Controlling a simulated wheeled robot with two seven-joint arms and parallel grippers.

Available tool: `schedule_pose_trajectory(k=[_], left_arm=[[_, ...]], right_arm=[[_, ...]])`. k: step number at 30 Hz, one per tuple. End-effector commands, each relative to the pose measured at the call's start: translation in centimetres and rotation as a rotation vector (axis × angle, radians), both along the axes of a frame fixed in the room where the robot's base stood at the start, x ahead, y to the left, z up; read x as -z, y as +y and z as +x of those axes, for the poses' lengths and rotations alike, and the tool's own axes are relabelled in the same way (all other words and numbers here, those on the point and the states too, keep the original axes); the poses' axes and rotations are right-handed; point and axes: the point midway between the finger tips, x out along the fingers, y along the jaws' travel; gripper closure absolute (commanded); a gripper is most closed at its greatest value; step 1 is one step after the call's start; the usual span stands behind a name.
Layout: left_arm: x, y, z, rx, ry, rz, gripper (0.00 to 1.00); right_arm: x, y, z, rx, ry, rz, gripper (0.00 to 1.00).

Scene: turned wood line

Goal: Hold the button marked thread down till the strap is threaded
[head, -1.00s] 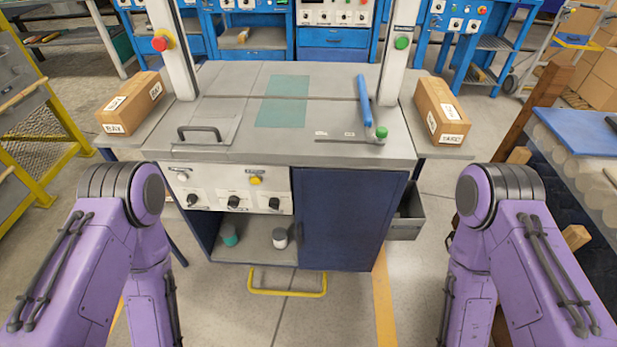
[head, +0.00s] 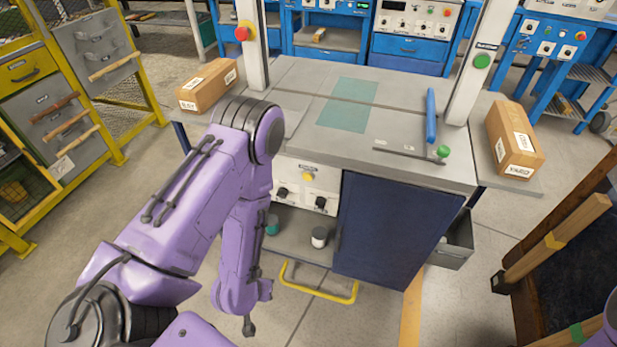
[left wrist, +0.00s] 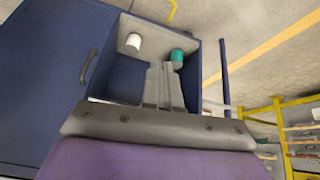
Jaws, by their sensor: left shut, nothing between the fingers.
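The button panel is on the front of the grey-topped workstation (head: 455,172). In the head view it has a yellow button (head: 308,176) and black knobs (head: 321,202). Its labels are too small to read, so I cannot tell which button is marked thread. My left arm hides the panel's left part. My left gripper (left wrist: 165,72) shows in the left wrist view with its grey fingers together and empty. It is in front of the workstation's open shelf, apart from the panel. My right gripper is out of view.
A red button (head: 243,31) and a green button (head: 482,61) sit on the posts. A blue-handled lever (head: 431,115) is on the top. Cartons (head: 207,86) (head: 515,140) flank it. A yellow floor bar (head: 318,293) and an open drawer (head: 455,242) jut out.

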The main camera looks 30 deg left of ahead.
Motion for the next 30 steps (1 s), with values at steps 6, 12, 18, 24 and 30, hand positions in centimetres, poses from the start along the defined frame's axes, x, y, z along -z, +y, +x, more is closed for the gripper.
schedule_pose_trajectory(k=[6, 12, 18, 24, 30], left_arm=[[-7.7, 0.7, 11.8, 0.384, -0.295, -0.012, 1.00], [-12.9, 1.4, 16.1, 0.635, -0.456, 0.056, 1.00], [-13.6, 1.4, 16.5, 0.682, -0.478, 0.072, 1.00], [-13.5, 1.4, 16.6, 0.680, -0.478, 0.070, 1.00], [-13.4, 1.8, 18.2, 0.681, -0.478, 0.073, 1.00]], right_arm=[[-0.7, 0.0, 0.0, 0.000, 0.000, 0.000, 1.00], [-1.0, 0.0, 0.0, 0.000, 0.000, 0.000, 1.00], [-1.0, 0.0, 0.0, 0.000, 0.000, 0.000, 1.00], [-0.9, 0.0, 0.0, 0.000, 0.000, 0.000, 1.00], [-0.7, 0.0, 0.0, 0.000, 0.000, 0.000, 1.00]])
